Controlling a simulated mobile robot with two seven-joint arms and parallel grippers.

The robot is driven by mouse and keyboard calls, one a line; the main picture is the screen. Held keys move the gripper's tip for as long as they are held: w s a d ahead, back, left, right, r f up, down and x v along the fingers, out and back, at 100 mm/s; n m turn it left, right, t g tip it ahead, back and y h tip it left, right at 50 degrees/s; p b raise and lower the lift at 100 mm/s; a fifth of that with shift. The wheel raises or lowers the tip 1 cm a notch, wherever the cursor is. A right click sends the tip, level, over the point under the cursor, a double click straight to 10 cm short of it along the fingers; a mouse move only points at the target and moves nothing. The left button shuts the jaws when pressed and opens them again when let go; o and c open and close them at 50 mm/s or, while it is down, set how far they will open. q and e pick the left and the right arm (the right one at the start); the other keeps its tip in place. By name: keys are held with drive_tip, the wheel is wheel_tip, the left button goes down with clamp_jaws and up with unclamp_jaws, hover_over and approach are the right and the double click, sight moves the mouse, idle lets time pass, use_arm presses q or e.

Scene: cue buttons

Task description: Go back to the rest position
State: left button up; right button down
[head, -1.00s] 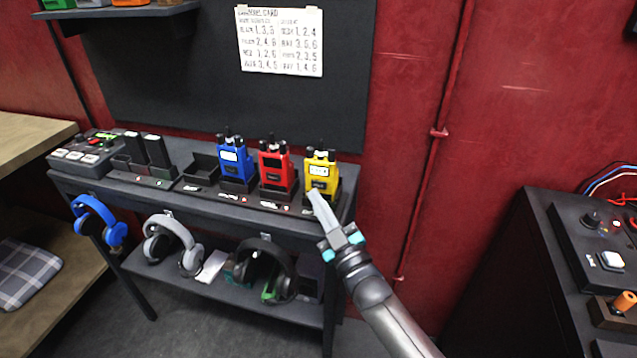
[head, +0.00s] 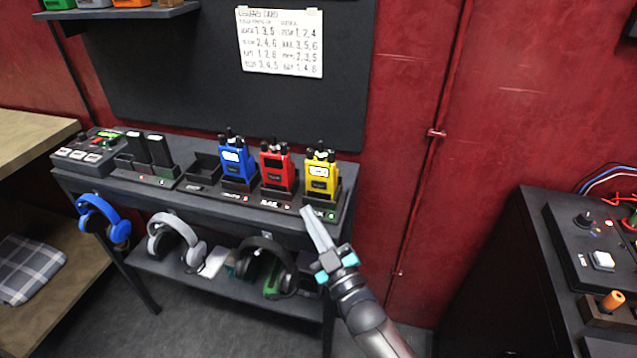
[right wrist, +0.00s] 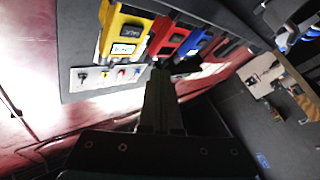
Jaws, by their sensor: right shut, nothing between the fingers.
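My right gripper (head: 308,212) is shut and empty, with its fingertips just in front of the table's front edge, below the yellow radio (head: 320,172). In the right wrist view its shut fingers (right wrist: 160,78) point toward the row of radios. The yellow radio, the red radio (head: 277,168) and the blue radio (head: 236,160) stand upright in dark holders on the table (head: 100,184). The yellow radio also shows in the right wrist view (right wrist: 125,35). My left gripper is not in view.
A dark console (head: 560,225) with knobs stands at the right. A red pipe (head: 432,170) runs down the wall. Floor shows between table and console.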

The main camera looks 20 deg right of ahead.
idle(0.7)
drive_tip(key=s+f+m+g+h, duration=0.3)
drive_tip(key=s+f+g, duration=0.5)
drive_tip(key=s+g, duration=0.1)
drive_tip(key=s+d+m+g, duration=0.25)
drive_tip(key=s+g, duration=0.55)
drive_tip(key=s, duration=1)
wheel_tip(320, 180, down, 23)
drive_tip(key=s+g, duration=0.2)
drive_tip(key=s+d+f+g, duration=0.1)
drive_tip(key=s+d+f, duration=0.1)
drive_tip(key=s+f, duration=1.1)
drive_tip(key=s, duration=0.2)
drive_tip(key=shift+s+f+h, duration=0.2)
drive_tip(key=shift+s+h, duration=0.1)
drive_tip(key=shift+h, duration=0.1)
